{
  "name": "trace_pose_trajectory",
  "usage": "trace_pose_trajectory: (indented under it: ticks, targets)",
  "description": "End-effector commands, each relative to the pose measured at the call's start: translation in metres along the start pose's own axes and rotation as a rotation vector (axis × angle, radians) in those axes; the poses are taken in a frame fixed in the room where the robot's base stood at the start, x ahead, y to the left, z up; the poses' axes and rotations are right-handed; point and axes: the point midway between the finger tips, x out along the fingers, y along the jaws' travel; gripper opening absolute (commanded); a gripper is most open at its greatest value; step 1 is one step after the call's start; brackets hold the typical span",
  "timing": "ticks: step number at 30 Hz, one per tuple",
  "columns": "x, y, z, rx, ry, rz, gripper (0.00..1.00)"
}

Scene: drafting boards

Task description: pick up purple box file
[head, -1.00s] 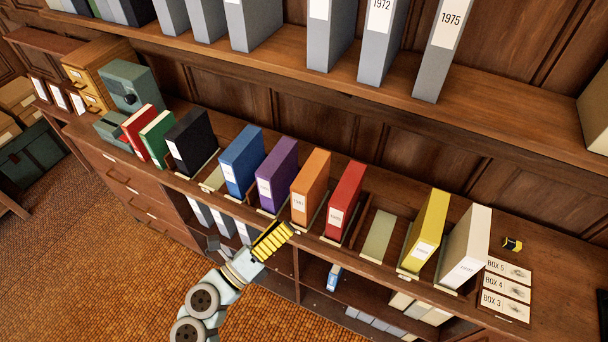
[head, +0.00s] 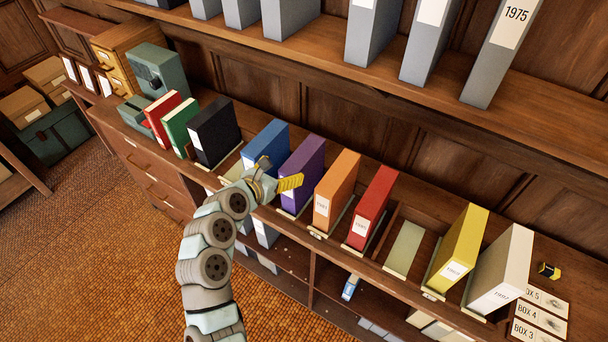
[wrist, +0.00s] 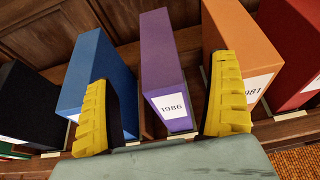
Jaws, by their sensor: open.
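The purple box file (head: 304,166) stands upright on the wooden counter between the blue box file (head: 265,147) and the orange box file (head: 336,188). In the wrist view the purple box file (wrist: 165,70) has a white label reading 1986 and sits between my two yellow fingers. My gripper (wrist: 162,105) is open and empty, its fingers apart on either side of the purple file's front. The left finger overlaps the blue file and the right finger overlaps the orange file in that view. In the head view my gripper (head: 278,186) is in front of the blue and purple files.
A red box file (head: 372,206) stands right of the orange one, then an empty slot (head: 404,248), a yellow box file (head: 459,247) and a white one (head: 500,268). A black box file (head: 214,132) stands to the left. A shelf of grey files (head: 375,80) is above.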

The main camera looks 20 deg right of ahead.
Motion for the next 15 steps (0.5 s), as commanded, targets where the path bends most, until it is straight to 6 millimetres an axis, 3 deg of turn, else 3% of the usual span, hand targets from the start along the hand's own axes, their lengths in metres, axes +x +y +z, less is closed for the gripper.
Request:
trace_pose_trajectory:
  ticks: [6, 15]
  targets:
    - [0.037, -0.001, 0.004, -0.002, -0.003, -0.002, 0.90]
    - [0.060, -0.001, 0.001, -0.001, -0.001, -0.001, 0.90]
